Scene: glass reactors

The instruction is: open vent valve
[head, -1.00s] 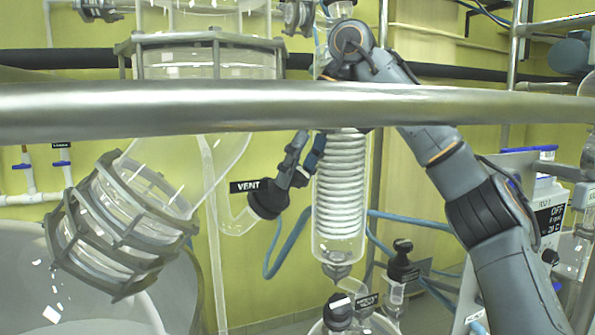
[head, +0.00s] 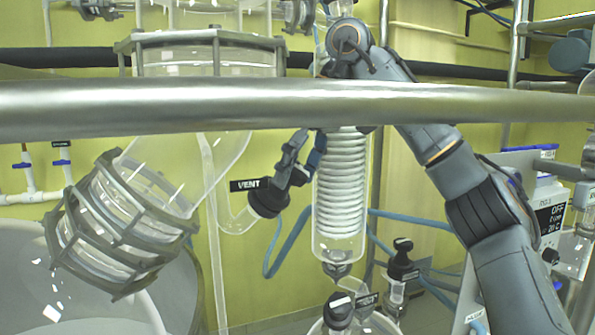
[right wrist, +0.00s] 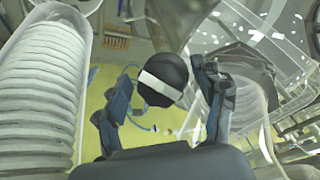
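The vent valve has a black knob (head: 267,198) on a clear glass side arm, beside a black VENT label (head: 248,184). In the right wrist view the knob (right wrist: 163,80) is round, with a white stripe across it. My right gripper (head: 290,180) comes down from the upper right to the knob. In the right wrist view its two fingers (right wrist: 165,100) stand apart, one on each side of the knob. A narrow gap seems to show beside the knob; firm contact cannot be made out. My left gripper is not in view.
A metal rail (head: 300,108) crosses in front of my right arm. A glass coil condenser (head: 340,200) hangs just right of the gripper. A clamped glass vessel (head: 120,225) is at the left. Another black-capped valve (head: 401,262) and a blue hose (head: 285,250) are nearby.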

